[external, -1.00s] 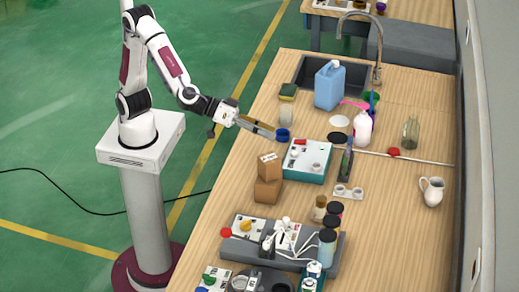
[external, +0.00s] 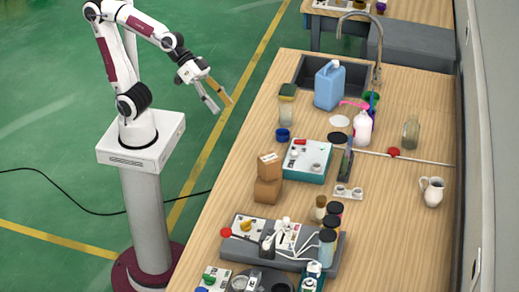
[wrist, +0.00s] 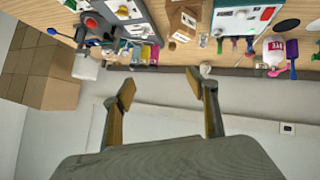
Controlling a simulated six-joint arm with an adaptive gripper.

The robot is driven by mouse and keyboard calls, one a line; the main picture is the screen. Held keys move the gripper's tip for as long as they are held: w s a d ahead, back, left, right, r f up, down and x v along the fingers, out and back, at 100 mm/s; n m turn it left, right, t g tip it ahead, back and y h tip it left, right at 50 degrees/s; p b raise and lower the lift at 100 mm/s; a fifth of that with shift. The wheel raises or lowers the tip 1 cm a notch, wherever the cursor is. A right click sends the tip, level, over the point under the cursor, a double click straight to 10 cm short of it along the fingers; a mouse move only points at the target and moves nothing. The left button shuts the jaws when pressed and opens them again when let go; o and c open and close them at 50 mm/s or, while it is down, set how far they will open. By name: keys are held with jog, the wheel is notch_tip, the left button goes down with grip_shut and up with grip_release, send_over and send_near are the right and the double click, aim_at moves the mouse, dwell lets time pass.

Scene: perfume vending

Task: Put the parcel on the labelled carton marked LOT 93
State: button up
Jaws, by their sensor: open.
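Two small brown boxes are stacked on the wooden bench. The upper box (external: 269,167) has a pale label on its top and sits slightly turned on the lower box (external: 267,190). I cannot read LOT 93 on either, nor tell for sure which is the parcel and which the labelled carton. A brown box also shows near the top of the wrist view (wrist: 181,22). My gripper (external: 225,105) is open and empty, raised off the bench's left side, up and left of the boxes. Its spread fingers show in the wrist view (wrist: 160,80).
A teal-sided device (external: 307,161) stands right of the boxes, and a blue lid (external: 283,135) lies behind them. A grey tray (external: 265,255) with several items is in front. The sink (external: 320,75) is at the back. Larger brown cartons (wrist: 45,75) are stacked in the wrist view.

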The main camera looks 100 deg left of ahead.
jog(key=s+a+f+g+y, duration=0.2)
jog(key=s+a+f, duration=0.2)
jog(key=s+a, duration=0.2)
jog(key=s+a+f+g+y, duration=0.2)
jog(key=s+a, duration=0.4)
jog(key=s, duration=0.4)
jog(key=shift+s+a+f, duration=0.25)
jog(key=shift+a+f, duration=0.15)
jog(key=shift+f, duration=0.5)
